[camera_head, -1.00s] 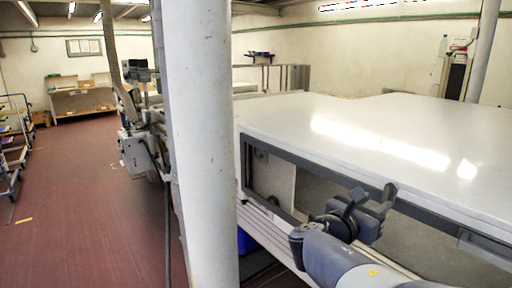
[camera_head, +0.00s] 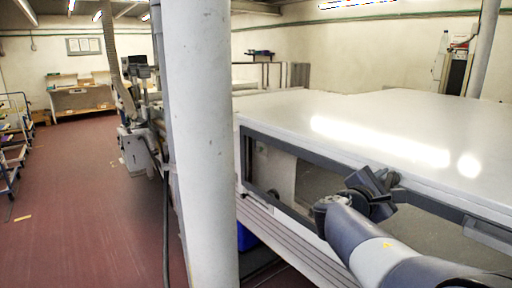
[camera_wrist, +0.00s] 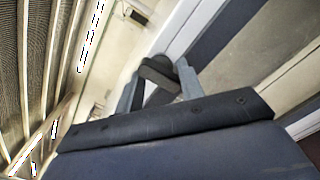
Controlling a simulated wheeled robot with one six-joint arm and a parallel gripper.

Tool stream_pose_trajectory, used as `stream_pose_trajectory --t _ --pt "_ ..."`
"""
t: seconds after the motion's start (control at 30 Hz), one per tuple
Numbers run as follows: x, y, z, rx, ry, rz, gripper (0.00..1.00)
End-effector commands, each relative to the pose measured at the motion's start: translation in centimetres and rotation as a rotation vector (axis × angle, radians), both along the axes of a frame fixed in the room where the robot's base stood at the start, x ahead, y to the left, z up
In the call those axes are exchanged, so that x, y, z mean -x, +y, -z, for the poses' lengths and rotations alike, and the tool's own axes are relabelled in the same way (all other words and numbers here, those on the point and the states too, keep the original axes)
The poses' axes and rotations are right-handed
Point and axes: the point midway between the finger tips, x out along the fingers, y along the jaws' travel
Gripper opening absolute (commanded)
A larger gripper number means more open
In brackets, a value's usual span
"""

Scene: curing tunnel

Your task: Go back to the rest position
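My gripper (camera_head: 385,180) is in front of the long side of the white-topped tunnel housing, near its upper edge. It holds nothing that I can see. In the wrist view my gripper (camera_wrist: 163,72) shows grey finger links with dark pads and a pale gap between the links. The white tunnel housing (camera_head: 400,115) fills the right of the head view, with a dark-framed window (camera_head: 283,205) in its side.
A pale round column (camera_head: 200,150) stands close in front, left of the housing. Grey machinery (camera_head: 138,145) is behind it. A red-brown floor (camera_head: 80,200) lies clear at the left, with a cart rack (camera_head: 12,145) at its edge. A blue bin (camera_head: 246,238) is under the housing.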

Motion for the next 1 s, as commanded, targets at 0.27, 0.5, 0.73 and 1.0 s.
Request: stream_pose_trajectory --t 0.27,0.5,0.73,1.0 --pt "0.0 0.0 0.0 -0.09 -0.113 0.0 0.36" --pt "0.0 0.0 0.0 -0.103 -0.131 0.001 0.36" --pt "0.0 0.0 0.1 -0.104 -0.13 0.001 0.36" --pt "0.7 -1.0 1.6 -0.155 -0.129 0.024 0.36"
